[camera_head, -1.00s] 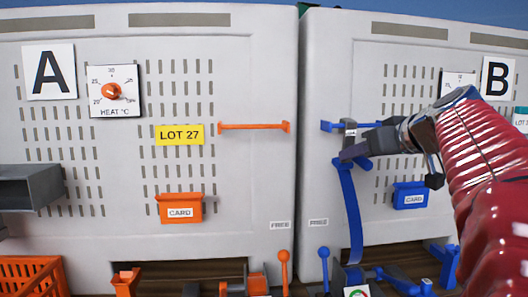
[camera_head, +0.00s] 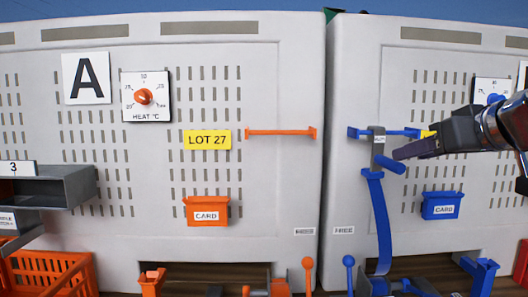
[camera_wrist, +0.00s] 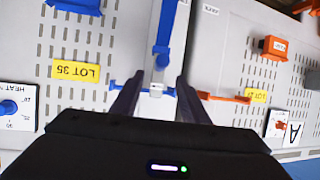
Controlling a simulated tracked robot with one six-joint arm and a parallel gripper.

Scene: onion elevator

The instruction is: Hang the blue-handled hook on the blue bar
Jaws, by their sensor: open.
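The hook (camera_head: 378,152) has a grey body, a short blue handle (camera_head: 391,165) and a blue strap hanging down from it. Its grey top is at the blue bar (camera_head: 408,133) on the right panel and appears to hang over it. My gripper (camera_head: 397,154) is open, just right of the hook's body and beside the handle. In the wrist view, the hook's labelled grey part (camera_wrist: 156,88) and blue strap (camera_wrist: 164,40) show in line with the gap between my two open fingers (camera_wrist: 157,97). Whether a finger touches the hook cannot be told.
An orange bar (camera_head: 281,133) is on the left panel, with an orange card box (camera_head: 206,211) below. A blue card box (camera_head: 442,205) is below right of the hook. A grey shelf (camera_head: 60,187) juts out at left. Orange and blue levers stand along the bottom.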

